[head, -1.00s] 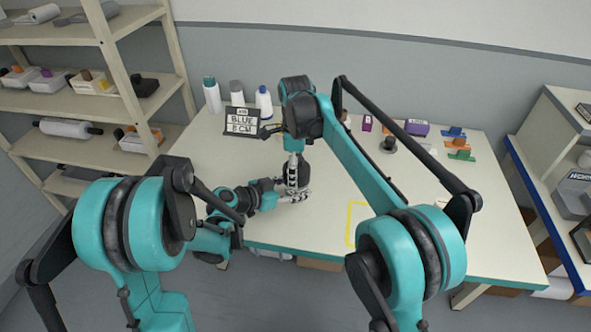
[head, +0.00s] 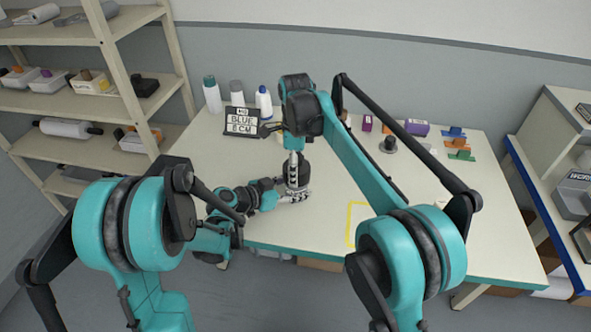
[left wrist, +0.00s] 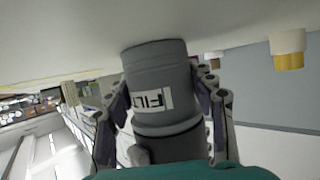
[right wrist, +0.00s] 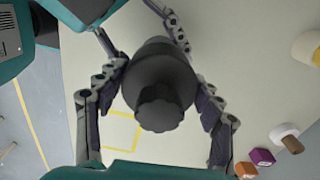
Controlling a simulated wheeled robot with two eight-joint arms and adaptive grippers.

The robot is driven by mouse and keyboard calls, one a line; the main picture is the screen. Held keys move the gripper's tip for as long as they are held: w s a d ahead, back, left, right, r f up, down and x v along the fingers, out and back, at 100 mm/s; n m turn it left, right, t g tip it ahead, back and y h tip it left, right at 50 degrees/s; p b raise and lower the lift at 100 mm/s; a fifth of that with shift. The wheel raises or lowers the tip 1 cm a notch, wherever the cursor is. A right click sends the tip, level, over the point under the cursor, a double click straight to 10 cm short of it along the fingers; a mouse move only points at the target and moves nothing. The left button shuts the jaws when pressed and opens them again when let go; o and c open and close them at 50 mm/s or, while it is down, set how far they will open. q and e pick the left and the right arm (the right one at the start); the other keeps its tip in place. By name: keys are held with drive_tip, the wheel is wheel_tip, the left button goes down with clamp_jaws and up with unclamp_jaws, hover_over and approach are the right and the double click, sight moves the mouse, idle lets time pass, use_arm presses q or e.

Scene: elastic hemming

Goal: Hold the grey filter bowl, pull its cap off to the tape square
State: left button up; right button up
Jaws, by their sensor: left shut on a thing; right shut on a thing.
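The grey filter bowl (left wrist: 155,75) carries a white label and stands with its base on the table. My left gripper (left wrist: 162,105) reaches in low from the side, its fingers closed around the bowl's body. The dark grey cap (right wrist: 160,85) has a ribbed knob (right wrist: 159,108) on top and is seen from above. My right gripper (right wrist: 160,100) comes down over it with its fingers on either side, shut on it. The cap looks seated on the bowl; any gap is hidden. The yellow tape square (head: 350,224) lies to the right and is empty where visible.
Purple boxes (head: 416,128), a dark round piece (head: 388,144) and coloured clips (head: 459,143) are at the back right. The table between the bowl and the tape square is clear.

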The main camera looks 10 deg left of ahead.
drive_tip(key=shift+r, duration=1.15)
drive_tip(key=shift+r, duration=2)
drive_tip(key=s+d+f, duration=0.2)
drive_tip(key=s+d, duration=0.1)
drive_tip(key=d, duration=0.9)
drive_tip(key=s+d+f, duration=0.3)
drive_tip(key=s+d, duration=0.1)
drive_tip(key=d, duration=0.8)
drive_tip(key=shift+f+m, duration=0.2)
drive_tip(key=shift+m, duration=0.2)
